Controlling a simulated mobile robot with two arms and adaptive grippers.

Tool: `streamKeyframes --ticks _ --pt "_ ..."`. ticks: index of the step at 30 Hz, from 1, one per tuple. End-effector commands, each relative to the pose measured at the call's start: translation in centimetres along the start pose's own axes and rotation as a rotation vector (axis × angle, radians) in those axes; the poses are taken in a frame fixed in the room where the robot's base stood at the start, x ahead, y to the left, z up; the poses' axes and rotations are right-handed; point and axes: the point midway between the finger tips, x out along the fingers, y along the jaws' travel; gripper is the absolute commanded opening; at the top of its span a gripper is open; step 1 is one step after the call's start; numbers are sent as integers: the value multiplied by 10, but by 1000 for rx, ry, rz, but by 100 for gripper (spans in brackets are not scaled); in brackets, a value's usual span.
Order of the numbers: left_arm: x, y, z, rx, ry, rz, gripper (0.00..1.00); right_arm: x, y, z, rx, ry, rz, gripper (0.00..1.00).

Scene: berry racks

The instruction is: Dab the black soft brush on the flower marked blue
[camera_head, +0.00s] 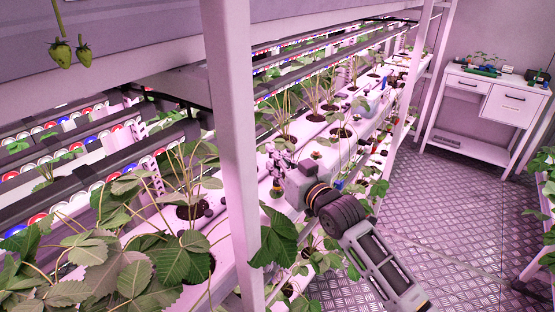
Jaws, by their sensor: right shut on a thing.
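My right gripper (272,168) is at the middle of the picture, over the near edge of the planted shelf behind the white post. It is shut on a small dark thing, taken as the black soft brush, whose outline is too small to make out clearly. I cannot pick out a flower marked blue. A small blue spot (338,185) shows just right of my right wrist, but I cannot tell what it is. My left gripper is not in view.
A white post (228,130) stands close to the left of my right gripper. Leafy strawberry plants (125,245) fill the lower left. Two green berries (60,53) hang at the upper left. A white table (490,105) stands at the back right. The metal floor (440,205) is clear.

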Motion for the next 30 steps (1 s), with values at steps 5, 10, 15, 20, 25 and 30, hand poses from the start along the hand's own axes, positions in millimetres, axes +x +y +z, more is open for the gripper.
streamKeyframes --ticks 5,10,15,20,25,30 --pt "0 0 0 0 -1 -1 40 0 0 0 0 -1 0 0" --pt "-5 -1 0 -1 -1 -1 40 0 0 -6 0 -1 0 0" --pt "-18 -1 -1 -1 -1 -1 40 0 0 -20 0 0 0 0" --pt "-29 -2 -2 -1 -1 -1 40 0 0 -33 -1 0 0 0" --pt "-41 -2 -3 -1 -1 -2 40 0 0 -47 -1 1 0 0" --pt "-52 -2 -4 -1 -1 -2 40 0 -1 -60 -1 0 0 0"
